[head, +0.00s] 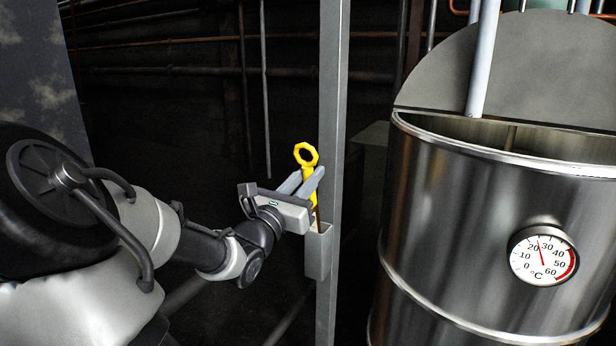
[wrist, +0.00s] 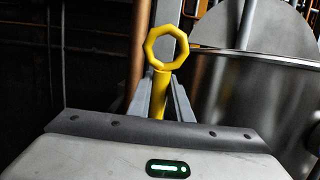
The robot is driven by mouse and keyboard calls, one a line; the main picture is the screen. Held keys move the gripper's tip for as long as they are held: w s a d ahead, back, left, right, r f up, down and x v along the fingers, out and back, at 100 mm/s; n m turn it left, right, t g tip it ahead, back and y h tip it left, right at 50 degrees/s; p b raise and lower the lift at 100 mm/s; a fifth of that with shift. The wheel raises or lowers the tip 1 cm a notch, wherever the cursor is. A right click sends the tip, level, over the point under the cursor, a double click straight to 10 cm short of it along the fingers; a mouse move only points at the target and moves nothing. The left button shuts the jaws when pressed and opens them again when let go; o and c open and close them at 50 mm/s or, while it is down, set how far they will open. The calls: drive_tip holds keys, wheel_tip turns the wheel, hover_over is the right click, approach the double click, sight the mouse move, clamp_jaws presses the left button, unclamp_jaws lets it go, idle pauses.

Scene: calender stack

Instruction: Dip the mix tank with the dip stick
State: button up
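The dip stick (head: 306,155) has a yellow handle with a ring at its top. It stands upright in a grey holder (head: 318,252) on a metal post, its thin rod going down into the holder. In the wrist view the yellow handle (wrist: 160,88) rises between the two fingers, its ring above their tips. My gripper (head: 310,180) is closed in around the handle, just below the ring; the fingers also show in the wrist view (wrist: 160,98). The mix tank (head: 470,235) is a steel drum at the right, its near top open and a half lid raised. Its contents are hidden.
The grey post (head: 332,100) stands between my arm and the tank. A pale pipe (head: 482,65) comes down at the tank's opening. A dial thermometer (head: 543,256) is on the tank's front. Pipes run along the dark back wall.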

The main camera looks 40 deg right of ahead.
sight(305, 163)
clamp_jaws()
drive_tip(key=shift+s+a+r+p, duration=0.1)
drive_tip(key=shift+a+r+p, duration=0.1)
drive_tip(key=shift+r+p, duration=0.9)
drive_tip(key=shift+s+a+r+p, duration=0.1)
drive_tip(key=shift+a+r+p, duration=0.1)
drive_tip(key=shift+r+p, duration=0.85)
drive_tip(key=shift+s+a+r+p, duration=0.1)
drive_tip(key=shift+a+r+p, duration=0.1)
drive_tip(key=shift+r+p, duration=0.9)
wheel_tip(305, 163, up, 10)
drive_tip(key=a, duration=0.2)
drive_tip(key=shift+s+a+p, duration=0.2)
drive_tip(key=shift+s+p, duration=0.1)
drive_tip(key=shift+s, duration=0.15)
